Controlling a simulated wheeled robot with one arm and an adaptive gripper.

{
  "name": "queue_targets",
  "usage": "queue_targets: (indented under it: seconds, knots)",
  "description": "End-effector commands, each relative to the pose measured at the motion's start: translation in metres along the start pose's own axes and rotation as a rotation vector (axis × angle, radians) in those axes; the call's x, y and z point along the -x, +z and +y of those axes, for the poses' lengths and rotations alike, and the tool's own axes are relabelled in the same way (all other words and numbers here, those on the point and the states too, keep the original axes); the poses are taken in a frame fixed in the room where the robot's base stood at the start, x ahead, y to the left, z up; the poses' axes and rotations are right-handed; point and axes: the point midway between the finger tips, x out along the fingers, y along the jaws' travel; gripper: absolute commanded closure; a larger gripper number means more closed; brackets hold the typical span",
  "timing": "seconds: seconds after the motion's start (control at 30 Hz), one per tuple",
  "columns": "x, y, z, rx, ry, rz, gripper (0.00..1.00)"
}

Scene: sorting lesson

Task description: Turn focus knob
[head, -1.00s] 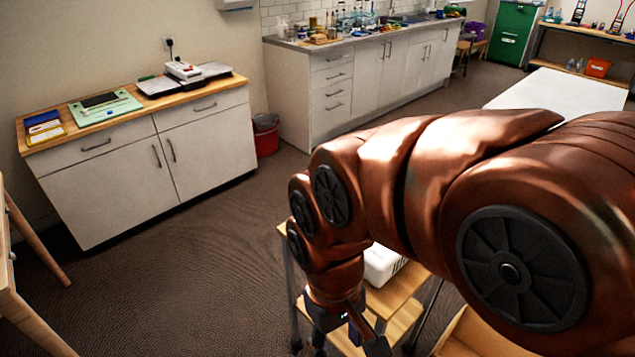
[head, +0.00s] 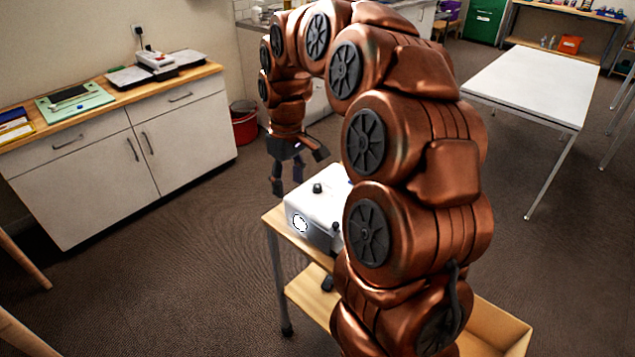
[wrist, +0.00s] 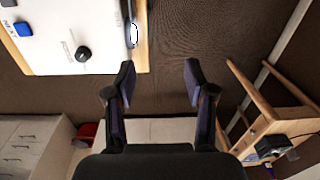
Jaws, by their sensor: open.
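A white projector (head: 318,207) stands on a wooden-topped cart, partly hidden by my arm. Its bright round lens (head: 300,223) faces front left. The knob also shows in the wrist view (wrist: 83,53), left of my fingers. A second dark knob-like part (head: 334,227) sits near my arm. My gripper (head: 292,172) is open and empty, above and beyond the projector, apart from it.
The cart's wooden top (head: 276,217) has a bare strip beside the projector. A white cabinet (head: 120,150) with a wooden top stands left, a red bin (head: 245,125) behind. A white table (head: 535,85) stands back right. Open floor lies between cart and cabinet.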

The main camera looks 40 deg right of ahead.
Motion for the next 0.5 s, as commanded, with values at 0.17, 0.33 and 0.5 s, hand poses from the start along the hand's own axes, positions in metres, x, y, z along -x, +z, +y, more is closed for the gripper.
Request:
queue_targets:
  seconds: [0.17, 0.33, 0.5]
  knots:
    - [-0.015, -0.025, 0.061, -0.007, 0.010, 0.007, 0.46]
    - [-0.027, -0.035, 0.112, -0.018, 0.030, 0.011, 0.46]
    - [-0.036, -0.036, 0.141, -0.025, 0.044, 0.006, 0.46]
